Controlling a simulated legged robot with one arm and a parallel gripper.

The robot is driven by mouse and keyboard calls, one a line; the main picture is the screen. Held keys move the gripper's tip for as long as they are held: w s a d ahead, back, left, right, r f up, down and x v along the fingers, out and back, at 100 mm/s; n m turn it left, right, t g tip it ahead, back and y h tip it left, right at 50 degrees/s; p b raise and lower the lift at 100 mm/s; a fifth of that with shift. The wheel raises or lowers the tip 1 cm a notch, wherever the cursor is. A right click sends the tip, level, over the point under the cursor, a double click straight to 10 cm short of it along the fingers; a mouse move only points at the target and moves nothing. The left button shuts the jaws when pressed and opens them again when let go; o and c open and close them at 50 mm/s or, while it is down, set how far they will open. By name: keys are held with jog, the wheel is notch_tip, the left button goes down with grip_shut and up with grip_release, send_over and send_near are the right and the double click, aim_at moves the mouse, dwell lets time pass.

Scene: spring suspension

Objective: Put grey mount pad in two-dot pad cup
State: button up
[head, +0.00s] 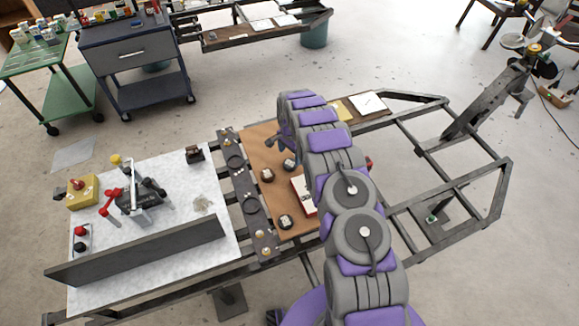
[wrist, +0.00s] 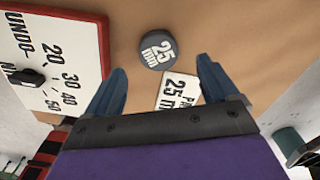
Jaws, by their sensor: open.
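A round grey pad (wrist: 157,48) marked 25 mm lies on the brown board in the wrist view, just beyond my fingertips and roughly centred between them. My gripper (wrist: 161,68) is open with nothing between its blue fingers. A dark strip (head: 243,187) with round cups, such as one cup (head: 250,205), runs along the board's left edge. The dots that mark the cups are too small to tell apart.
A white card (wrist: 176,90) lies beside the pad. A red-edged white plate (wrist: 60,55) with numbers is at left. A grey wall (head: 140,250) stands along the white table's front.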

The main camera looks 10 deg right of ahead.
aim_at(290, 163)
jog(key=shift+d+f, duration=0.1)
jog(key=shift+f, duration=0.2)
jog(key=f, duration=0.1)
jog(key=f+b, duration=0.1)
jog(key=f, duration=0.2)
jog(key=shift+s+a+f+b, duration=0.15)
jog(key=shift+a+f+b, duration=0.15)
jog(key=shift+b, duration=0.1)
jog(key=shift+r, duration=0.1)
jog(key=shift+d, duration=0.1)
jog(key=c, duration=1.2)
jog(key=shift+c, duration=0.2)
jog(key=shift+r, duration=0.15)
